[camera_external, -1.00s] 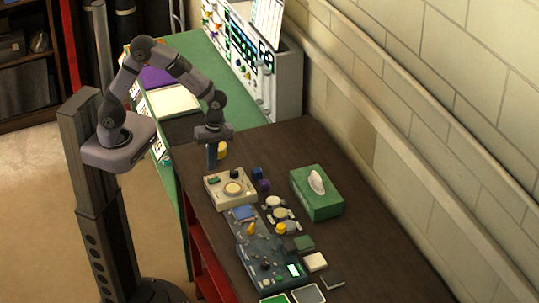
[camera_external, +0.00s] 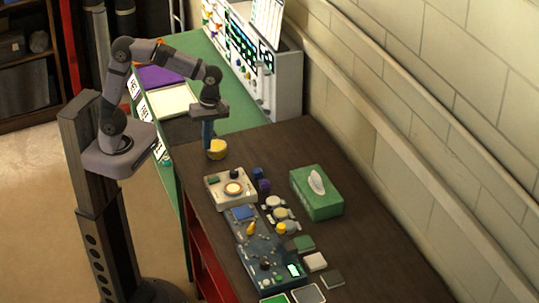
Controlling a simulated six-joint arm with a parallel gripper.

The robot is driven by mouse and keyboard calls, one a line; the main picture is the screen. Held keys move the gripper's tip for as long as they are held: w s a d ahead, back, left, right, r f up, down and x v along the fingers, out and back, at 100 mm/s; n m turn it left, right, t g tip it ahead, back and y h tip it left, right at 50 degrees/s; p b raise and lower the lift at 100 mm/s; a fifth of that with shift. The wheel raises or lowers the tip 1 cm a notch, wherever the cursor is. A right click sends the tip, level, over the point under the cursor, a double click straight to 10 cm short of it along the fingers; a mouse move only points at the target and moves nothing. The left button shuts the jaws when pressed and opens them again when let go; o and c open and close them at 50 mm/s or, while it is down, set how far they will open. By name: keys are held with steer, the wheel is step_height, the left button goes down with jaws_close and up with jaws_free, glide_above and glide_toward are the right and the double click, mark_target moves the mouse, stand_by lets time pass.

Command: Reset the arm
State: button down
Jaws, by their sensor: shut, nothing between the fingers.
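My arm rises from its mount on the dark column at the left and bends over the near end of the green bench. My gripper (camera_external: 208,142) points down, shut and empty, above the far left part of the dark brown table (camera_external: 345,240). A yellow round object (camera_external: 217,149) stands on the table just by the fingertips. The gripper overlaps it in the picture, and I cannot tell whether they touch.
A beige box with a round dial (camera_external: 231,188), a dark blue control panel (camera_external: 268,262) and several small blocks lie on the table. A green tissue box (camera_external: 317,193) stands right of them. The green bench (camera_external: 245,98) holds white equipment (camera_external: 275,75). A wall closes the right side.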

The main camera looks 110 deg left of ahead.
step_height(320, 180, down, 7)
steer(key=m+t, duration=0.1)
steer(key=m, duration=1.9)
steer(key=s+d+f+m+y, duration=0.1)
steer(key=s+d+f+m, duration=0.2)
steer(key=s+d+m, duration=0.4)
steer(key=s+d, duration=0.2)
steer(key=s, duration=0.2)
steer(key=shift+f, duration=0.15)
